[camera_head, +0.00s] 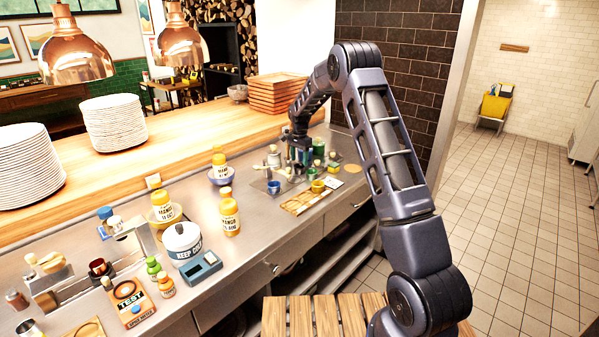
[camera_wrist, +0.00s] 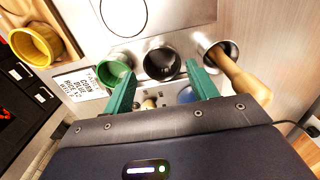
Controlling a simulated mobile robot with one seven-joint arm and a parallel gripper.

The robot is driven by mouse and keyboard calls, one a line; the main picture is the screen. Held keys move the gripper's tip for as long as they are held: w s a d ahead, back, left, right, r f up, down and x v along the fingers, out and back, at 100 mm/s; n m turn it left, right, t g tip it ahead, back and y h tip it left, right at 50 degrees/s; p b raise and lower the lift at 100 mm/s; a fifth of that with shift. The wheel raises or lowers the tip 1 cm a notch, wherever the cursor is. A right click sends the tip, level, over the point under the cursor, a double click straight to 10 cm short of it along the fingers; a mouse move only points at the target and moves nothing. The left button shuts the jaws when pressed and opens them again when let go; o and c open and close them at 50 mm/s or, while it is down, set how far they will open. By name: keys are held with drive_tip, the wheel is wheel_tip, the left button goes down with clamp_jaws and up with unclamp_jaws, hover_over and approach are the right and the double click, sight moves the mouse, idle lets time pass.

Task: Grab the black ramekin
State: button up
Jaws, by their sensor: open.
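In the wrist view the black ramekin (camera_wrist: 161,63) stands at the upper middle with its dark, round mouth showing. My gripper (camera_wrist: 163,75) is open, with its green fingers spread to either side of the ramekin's near edge. I cannot tell whether they touch it. In the head view my gripper (camera_head: 299,155) is over the far right part of the steel counter, and I cannot make out the black ramekin there among the arm and small items.
A green ramekin (camera_wrist: 114,71) is close beside the left finger. A metal cup with a wooden-handled item (camera_wrist: 226,55) is close to the right finger. A yellow ramekin (camera_wrist: 36,44) and a label card (camera_wrist: 82,84) lie left. Stacked brown trays (camera_head: 277,93) stand behind my arm.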

sight(299, 166)
drive_tip(key=f, duration=0.5)
drive_tip(key=shift+w, duration=0.2)
drive_tip(key=c, duration=0.8)
drive_tip(key=shift+o, duration=0.2)
